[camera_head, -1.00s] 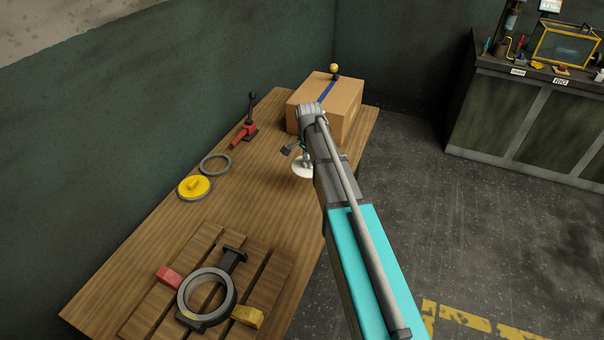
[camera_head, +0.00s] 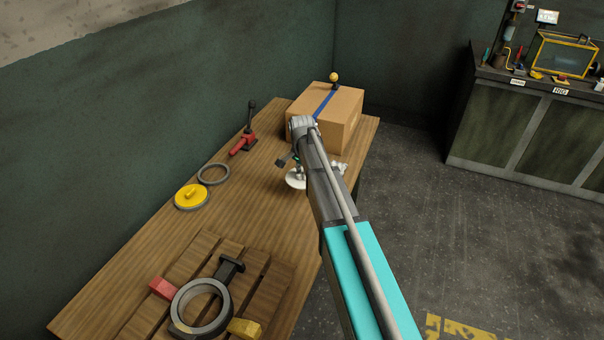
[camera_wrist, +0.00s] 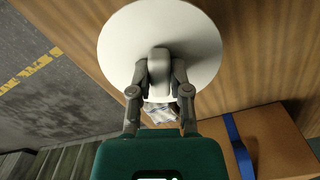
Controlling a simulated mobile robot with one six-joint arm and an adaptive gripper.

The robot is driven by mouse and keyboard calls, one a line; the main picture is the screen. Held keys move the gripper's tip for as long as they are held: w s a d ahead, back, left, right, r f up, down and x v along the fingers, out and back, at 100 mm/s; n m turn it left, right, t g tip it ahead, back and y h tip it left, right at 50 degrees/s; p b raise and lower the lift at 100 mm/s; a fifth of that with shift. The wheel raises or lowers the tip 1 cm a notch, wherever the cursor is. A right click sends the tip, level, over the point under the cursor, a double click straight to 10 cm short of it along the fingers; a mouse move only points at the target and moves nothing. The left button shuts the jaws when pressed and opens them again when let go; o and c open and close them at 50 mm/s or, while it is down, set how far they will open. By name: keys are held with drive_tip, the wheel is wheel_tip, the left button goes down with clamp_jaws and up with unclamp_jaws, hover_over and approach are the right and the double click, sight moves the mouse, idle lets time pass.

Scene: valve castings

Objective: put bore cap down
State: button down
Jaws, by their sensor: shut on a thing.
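The bore cap looks like a white disc (camera_wrist: 205,45) with a grey grip in its middle, seen in the wrist view. My gripper (camera_wrist: 161,78) is shut on that grip, one finger on each side. In the head view, the white disc (camera_head: 294,182) shows below my gripper (camera_head: 297,166), over the right half of the wooden table (camera_head: 232,228). My arm hides part of it. I cannot tell whether the disc touches the table top.
A cardboard box (camera_head: 338,109) stands behind, with a pale crumpled thing (camera_head: 341,168) before it. A red clamp (camera_head: 244,142), grey ring (camera_head: 213,174) and yellow disc (camera_head: 183,203) are left. A slatted board (camera_head: 180,270) with a ring casting (camera_head: 226,313) is in front.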

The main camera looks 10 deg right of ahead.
sight(302, 194)
drive_tip(key=shift+f+b, duration=3)
drive_tip(key=shift+f, duration=0.15)
drive_tip(key=shift+f, duration=0.2)
drive_tip(key=c, duration=0.5)
unclamp_jaws()
drive_tip(key=shift+r, duration=0.1)
